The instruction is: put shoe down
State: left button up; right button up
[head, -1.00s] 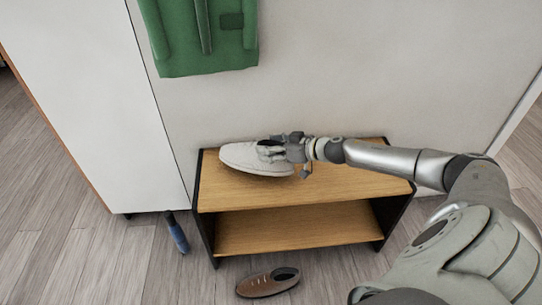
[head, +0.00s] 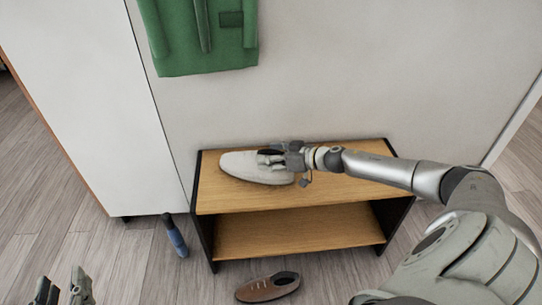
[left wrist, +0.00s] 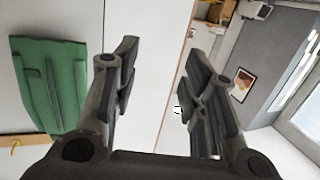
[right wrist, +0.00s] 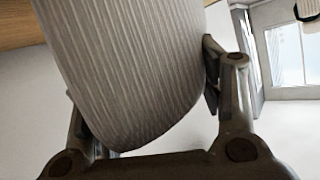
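A light grey shoe (head: 243,167) is at the left part of the wooden top of a two-level shoe rack (head: 320,193), toe to the left. In the head view I cannot tell whether its sole touches the board. My right gripper (head: 274,159) is at the shoe's heel end, at its opening. In the right wrist view the shoe's ribbed sole (right wrist: 130,65) fills the space between the fingers of the right gripper (right wrist: 150,95), which look closed on its sides. My left gripper (head: 62,289) is open and empty at the bottom left; its spread fingers show in the left wrist view (left wrist: 160,95).
A brown shoe (head: 268,287) lies on the floor before the rack. A green bag (head: 203,40) hangs on the wall above. The right half of the rack top is bare under my arm.

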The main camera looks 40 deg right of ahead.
jog(key=o, duration=0.4)
jog(key=shift+c, duration=0.2)
jog(key=shift+r, duration=0.15)
